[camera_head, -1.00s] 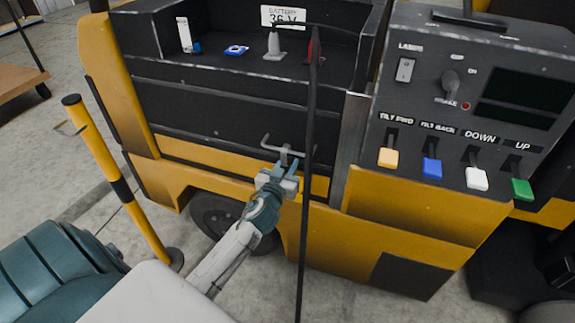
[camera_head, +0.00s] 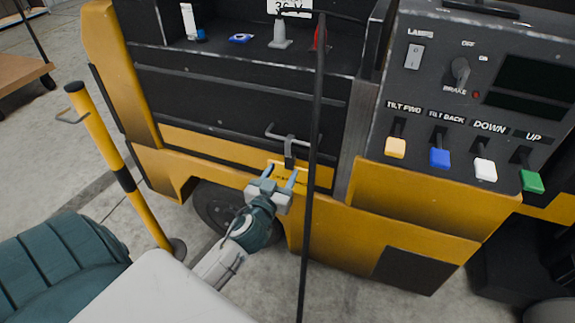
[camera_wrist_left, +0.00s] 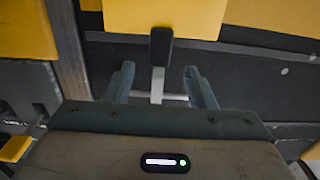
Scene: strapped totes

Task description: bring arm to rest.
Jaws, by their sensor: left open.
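My left gripper (camera_head: 280,175) is in front of the yellow and black truck body, just below the metal bar handle (camera_head: 291,138) of the dark panel. A dark tab (camera_head: 290,152) hangs from the handle, just above my fingertips. In the left wrist view my left gripper (camera_wrist_left: 159,72) has its two fingers apart, and the dark tab (camera_wrist_left: 161,46) with a pale strip shows between them in the picture. I see no contact between fingers and tab. My right gripper is out of view.
A yellow and black post (camera_head: 118,170) stands at left. The control panel (camera_head: 455,110) with coloured levers is at right. Small items sit in the open battery bay (camera_head: 355,62). Grey floor (camera_head: 50,165) is clear at left.

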